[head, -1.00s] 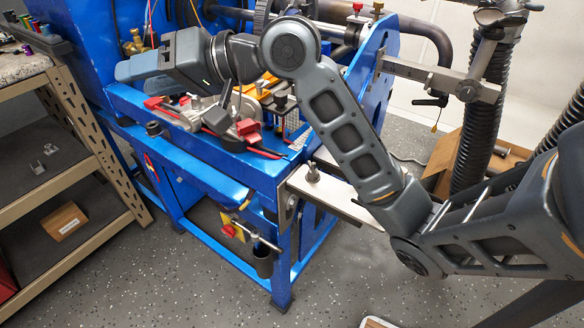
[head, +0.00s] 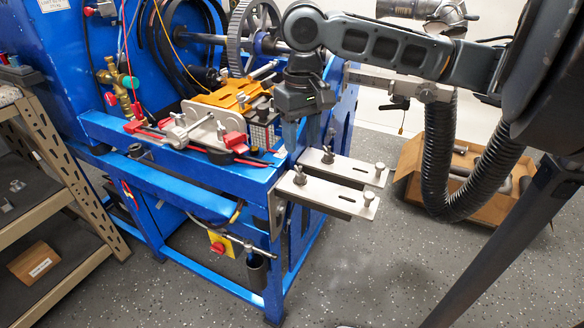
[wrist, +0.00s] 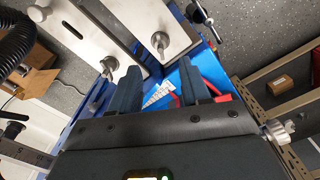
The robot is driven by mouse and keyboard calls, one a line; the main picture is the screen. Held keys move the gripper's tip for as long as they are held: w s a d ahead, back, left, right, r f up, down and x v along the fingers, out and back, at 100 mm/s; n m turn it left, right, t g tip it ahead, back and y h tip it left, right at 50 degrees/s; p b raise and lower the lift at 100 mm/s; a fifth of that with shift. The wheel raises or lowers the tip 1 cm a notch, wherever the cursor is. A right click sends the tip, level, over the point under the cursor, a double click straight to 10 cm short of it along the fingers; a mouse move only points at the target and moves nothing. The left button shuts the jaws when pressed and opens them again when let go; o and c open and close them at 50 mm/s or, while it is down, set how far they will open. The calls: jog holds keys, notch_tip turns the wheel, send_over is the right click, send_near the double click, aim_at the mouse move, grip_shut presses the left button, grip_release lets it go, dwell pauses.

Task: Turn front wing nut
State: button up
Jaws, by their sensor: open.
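Two flat steel plates stick out from the blue frame, each with a slot and a wing nut. The front wing nut (head: 299,175) stands on the front plate (head: 335,198); in the wrist view it is upper centre (wrist: 160,41). The rear wing nut (head: 327,155) stands on the rear plate (head: 352,169) and shows left of centre in the wrist view (wrist: 108,64). My gripper (head: 303,135) points down above the frame edge, behind the front wing nut. In the wrist view its jaws (wrist: 159,80) are apart and empty, with the front wing nut beyond their tips.
A clamp fixture with red handles (head: 200,133) and an orange block (head: 226,97) sit left of my gripper. A corrugated hose (head: 432,150) and a cardboard box (head: 470,180) are at right. A shelf (head: 75,180) stands at left. Floor in front is clear.

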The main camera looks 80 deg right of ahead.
aim_at(300, 170)
notch_tip(300, 170, down, 8)
jog(key=shift+r+b, duration=0.2)
jog(key=shift+b, duration=0.25)
grip_shut()
dwell(0.4)
